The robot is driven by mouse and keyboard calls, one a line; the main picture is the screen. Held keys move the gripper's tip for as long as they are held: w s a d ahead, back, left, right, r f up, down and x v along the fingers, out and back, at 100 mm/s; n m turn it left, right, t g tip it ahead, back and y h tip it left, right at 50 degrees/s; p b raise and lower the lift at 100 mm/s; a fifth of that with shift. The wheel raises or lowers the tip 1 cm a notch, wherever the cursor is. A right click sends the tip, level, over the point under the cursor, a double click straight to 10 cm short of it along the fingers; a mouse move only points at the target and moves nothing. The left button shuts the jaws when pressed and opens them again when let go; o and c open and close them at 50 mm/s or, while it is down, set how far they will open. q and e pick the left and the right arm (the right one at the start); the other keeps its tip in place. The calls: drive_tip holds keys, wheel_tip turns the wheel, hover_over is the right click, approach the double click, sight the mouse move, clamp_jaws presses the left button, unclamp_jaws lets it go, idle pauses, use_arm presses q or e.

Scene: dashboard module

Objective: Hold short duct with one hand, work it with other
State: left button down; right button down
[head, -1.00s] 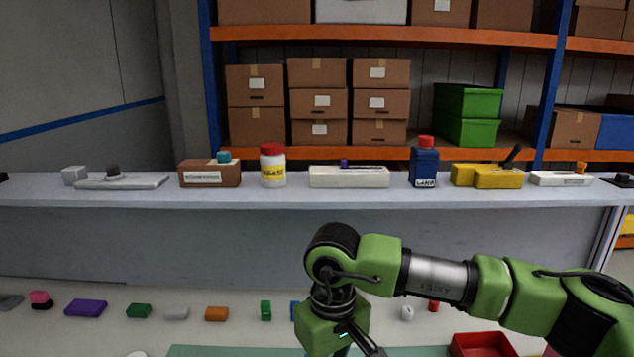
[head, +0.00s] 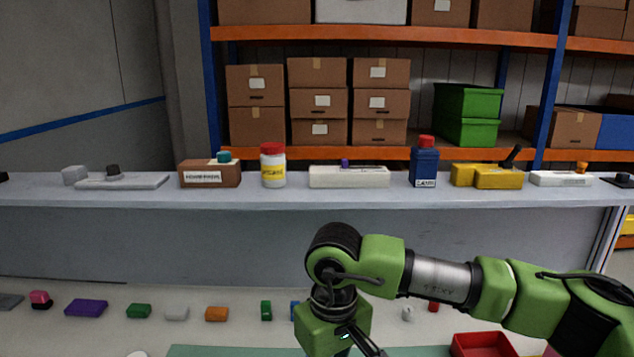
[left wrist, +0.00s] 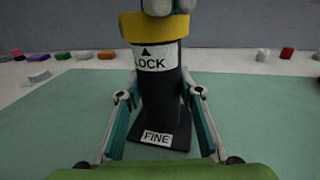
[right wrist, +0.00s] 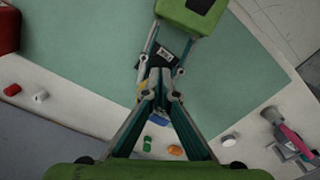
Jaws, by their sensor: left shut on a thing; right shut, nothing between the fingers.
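The short duct is a dark upright piece with a flared foot labelled FINE, a LOCK label and a yellow collar; its dark body (left wrist: 160,104) stands over the green mat (left wrist: 60,120) in the left wrist view. My left gripper (left wrist: 161,92) is shut on it, a finger on each side. My right gripper (right wrist: 160,82) is shut with nothing between its fingers; its grey tips show at the duct's top in the left wrist view, over the yellow collar (left wrist: 153,26). In the right wrist view the fingers hide most of the duct. Contact at the top cannot be told.
Several small coloured pieces lie along the back of the table, including a purple one (head: 86,307) and an orange one (head: 217,314). A red tray (head: 482,345) is at the lower right. A raised shelf (head: 120,190) carries boxes and bottles behind.

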use_arm(q)
drive_tip(key=shift+a, duration=0.1)
use_arm(e)
wheel_tip(320, 180, up, 6)
drive_tip(key=shift+f, duration=0.15)
use_arm(q)
drive_tip(key=c, duration=1.4)
unclamp_jaws()
drive_tip(key=shift+o, duration=0.2)
